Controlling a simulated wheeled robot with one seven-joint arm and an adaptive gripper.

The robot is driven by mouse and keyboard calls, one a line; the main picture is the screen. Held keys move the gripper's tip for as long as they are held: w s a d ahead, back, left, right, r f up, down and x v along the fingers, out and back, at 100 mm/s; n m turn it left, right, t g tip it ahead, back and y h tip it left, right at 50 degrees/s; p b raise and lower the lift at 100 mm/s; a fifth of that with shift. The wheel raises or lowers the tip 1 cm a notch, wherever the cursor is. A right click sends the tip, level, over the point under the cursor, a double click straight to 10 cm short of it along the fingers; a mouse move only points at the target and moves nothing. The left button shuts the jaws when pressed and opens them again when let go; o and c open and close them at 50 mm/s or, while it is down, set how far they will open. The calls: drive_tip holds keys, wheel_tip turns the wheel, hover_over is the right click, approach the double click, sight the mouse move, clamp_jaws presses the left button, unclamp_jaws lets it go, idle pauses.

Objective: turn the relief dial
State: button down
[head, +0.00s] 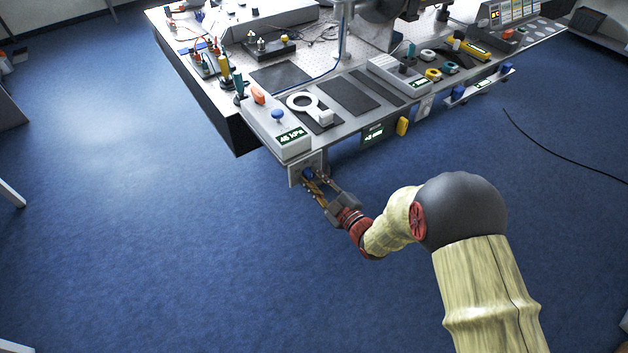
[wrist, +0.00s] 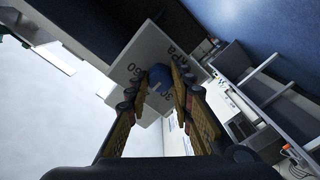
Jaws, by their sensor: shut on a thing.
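The relief dial is a small blue knob (wrist: 160,79) on a pale plate (wrist: 140,62) marked with numbers and "kPa" in the wrist view. In the head view the knob (head: 308,174) and plate (head: 294,176) hang at the table's front left corner. My gripper (head: 311,181) reaches the knob from the front, below the table top. Its fingers (wrist: 162,88) lie on both sides of the knob, shut on it. The fingers partly cover the knob and the scale, so the dial's setting cannot be read.
A box with a green "kPa" display (head: 290,136) and a blue knob on top stands just above the plate. Another display (head: 373,134) and a yellow block (head: 402,126) sit along the table's front edge. The blue floor (head: 190,240) in front is clear.

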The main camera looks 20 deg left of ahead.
idle(0.4)
drive_tip(key=c, duration=1.5)
unclamp_jaws()
drive_tip(key=shift+c, duration=0.2)
drive_tip(key=shift+d, duration=0.1)
drive_tip(key=v, duration=1.1)
drive_tip(key=shift+s+d, duration=0.3)
